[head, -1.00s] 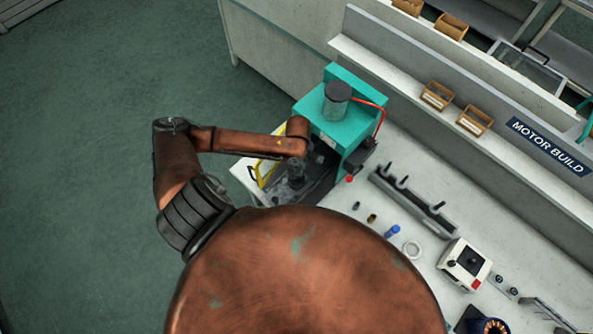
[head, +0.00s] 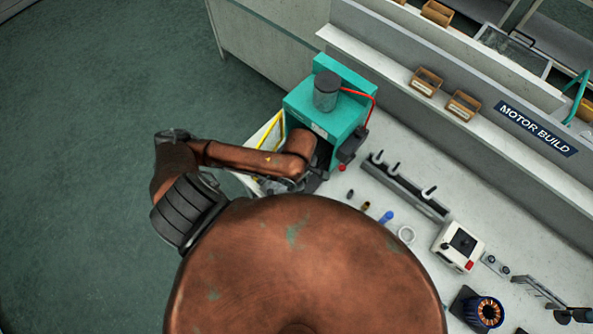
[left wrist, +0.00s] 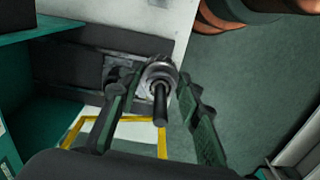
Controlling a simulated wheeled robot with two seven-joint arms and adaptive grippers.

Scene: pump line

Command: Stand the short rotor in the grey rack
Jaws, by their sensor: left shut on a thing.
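My left gripper (left wrist: 158,82) is shut on a rotor (left wrist: 161,101), which has a pale metal ring and a dark shaft, in the left wrist view. Its length is hard to judge. In the head view, the left gripper (head: 290,183) is at the open front of the teal press, partly behind my arm, and the rotor cannot be made out. The grey rack (head: 416,197) is a long bar with several upright prongs, lying on the bench to the right of the press and apart from the gripper. My right gripper is not in view.
The teal press (head: 318,119) with its dark cylinder and red hose stands beside the gripper. Small parts, a blue piece (head: 386,217) and a white ring (head: 406,234) lie in front of the rack. A white control box (head: 458,246) stands right of it. Bare bench lies behind the rack.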

